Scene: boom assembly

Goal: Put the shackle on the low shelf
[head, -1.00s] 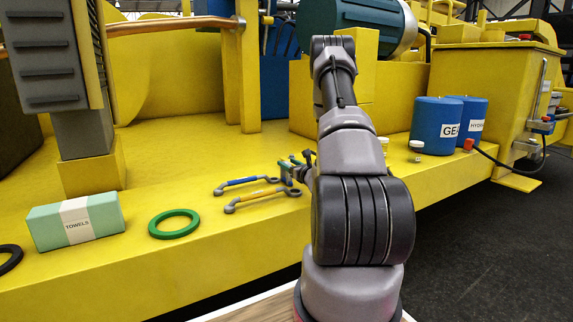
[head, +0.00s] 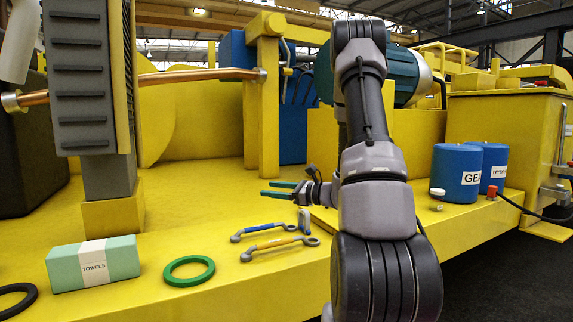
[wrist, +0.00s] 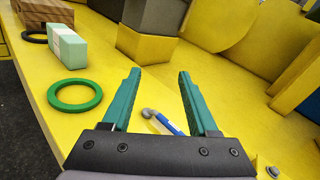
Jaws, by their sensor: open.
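My gripper (head: 268,189) is open and empty above the yellow deck, with its green fingers pointing left in the head view. In the wrist view my gripper (wrist: 158,74) has its two fingers wide apart, with bare deck between the tips. A small grey piece (head: 304,220) stands by the right end of the wrenches, below and right of the fingers; I cannot tell whether it is the shackle. No other shackle is clear, and my arm hides part of the deck. I cannot make out which surface is the low shelf.
Left are a green ring (head: 189,283), a towels box (head: 93,264) and a dark ring (head: 17,299). Blue drums (head: 458,173) stand right. A grey post (head: 105,178) rises at left.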

